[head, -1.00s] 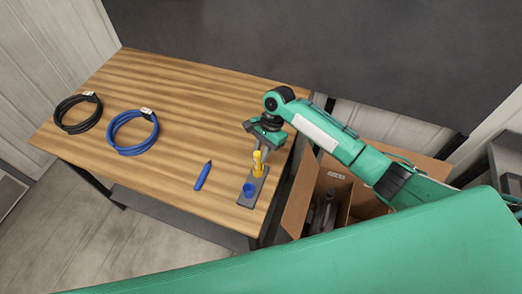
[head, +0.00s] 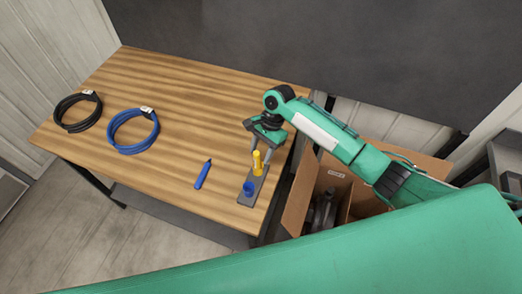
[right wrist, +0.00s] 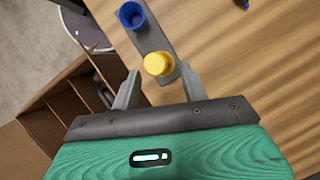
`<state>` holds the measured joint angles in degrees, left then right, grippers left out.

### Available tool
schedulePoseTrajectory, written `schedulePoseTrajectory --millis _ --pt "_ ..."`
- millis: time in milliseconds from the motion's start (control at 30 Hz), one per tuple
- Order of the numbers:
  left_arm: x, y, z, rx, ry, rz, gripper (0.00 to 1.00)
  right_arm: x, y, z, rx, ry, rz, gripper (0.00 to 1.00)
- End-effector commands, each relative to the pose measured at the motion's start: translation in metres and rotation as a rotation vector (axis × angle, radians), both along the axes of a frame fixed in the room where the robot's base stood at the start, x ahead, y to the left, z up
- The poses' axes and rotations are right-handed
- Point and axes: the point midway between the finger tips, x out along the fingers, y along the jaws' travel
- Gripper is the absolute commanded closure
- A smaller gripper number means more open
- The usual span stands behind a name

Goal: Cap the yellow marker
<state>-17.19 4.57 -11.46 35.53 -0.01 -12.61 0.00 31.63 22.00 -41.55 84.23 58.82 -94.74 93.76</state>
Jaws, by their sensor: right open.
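The yellow marker (head: 257,162) stands upright in a grey holder (head: 261,183) near the table's right edge. Its round yellow end (right wrist: 157,64) shows in the right wrist view; whether it is seated in a cap below is too small to tell. A blue cap (head: 248,188) with its open end up sits in the holder's nearer end; it also shows in the right wrist view (right wrist: 131,16). My right gripper (head: 262,149) is open and empty, just behind the marker. In the right wrist view, its fingers (right wrist: 160,80) are spread on either side, apart from the marker. My left gripper is out of view.
A blue marker (head: 203,174) lies on the wooden table (head: 190,100) left of the holder. A blue cable coil (head: 112,139) and a black one (head: 61,118) lie further left. An open cardboard box (head: 299,195) stands beside the table's right edge. The table's middle is clear.

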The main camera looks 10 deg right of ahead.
Motion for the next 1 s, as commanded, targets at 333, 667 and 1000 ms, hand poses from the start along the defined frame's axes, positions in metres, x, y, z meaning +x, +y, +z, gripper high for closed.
schedulePoseTrajectory --millis 333,667,1000 --pt "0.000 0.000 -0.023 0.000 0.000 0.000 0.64 0.015 -0.021 0.055 0.001 -0.006 0.001 0.55" --pt "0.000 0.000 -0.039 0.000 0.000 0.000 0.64 0.028 -0.040 0.113 -0.001 -0.003 -0.001 0.55" --pt "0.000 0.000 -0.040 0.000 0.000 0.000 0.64 0.029 -0.044 0.126 0.000 0.000 0.000 0.55"
